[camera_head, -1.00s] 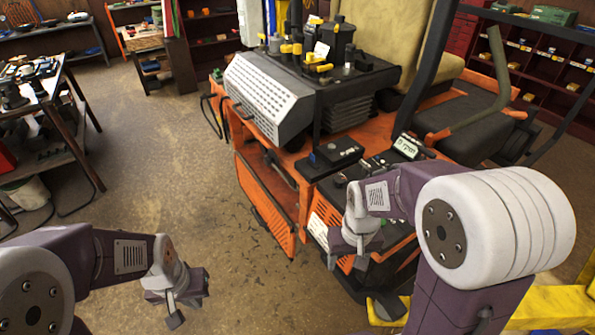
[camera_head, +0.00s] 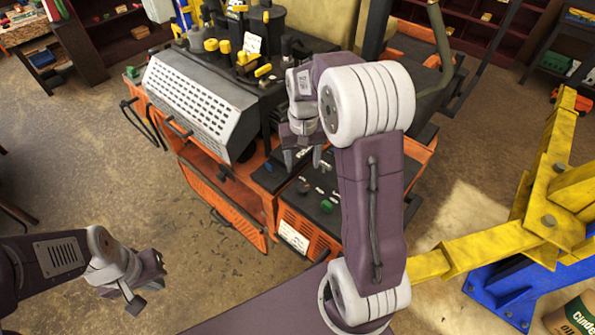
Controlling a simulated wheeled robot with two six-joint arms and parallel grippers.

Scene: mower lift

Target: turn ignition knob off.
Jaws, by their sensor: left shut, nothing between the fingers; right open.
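The orange and black mower (camera_head: 232,211) stands ahead of me. I cannot tell which one is the ignition knob. My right gripper (camera_head: 302,160) is open and empty, fingers pointing down, above the far end of the panel. It appears apart from the knobs, and my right arm hides the panel's right part. My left gripper (camera_head: 146,288) is shut and empty over the floor at lower left, well away from the mower.
A perforated grey cover (camera_head: 192,103) and a cluster of yellow and black levers (camera_head: 240,45) are behind the panel. A yellow lift frame (camera_head: 500,240) with a blue base (camera_head: 510,292) stands at right.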

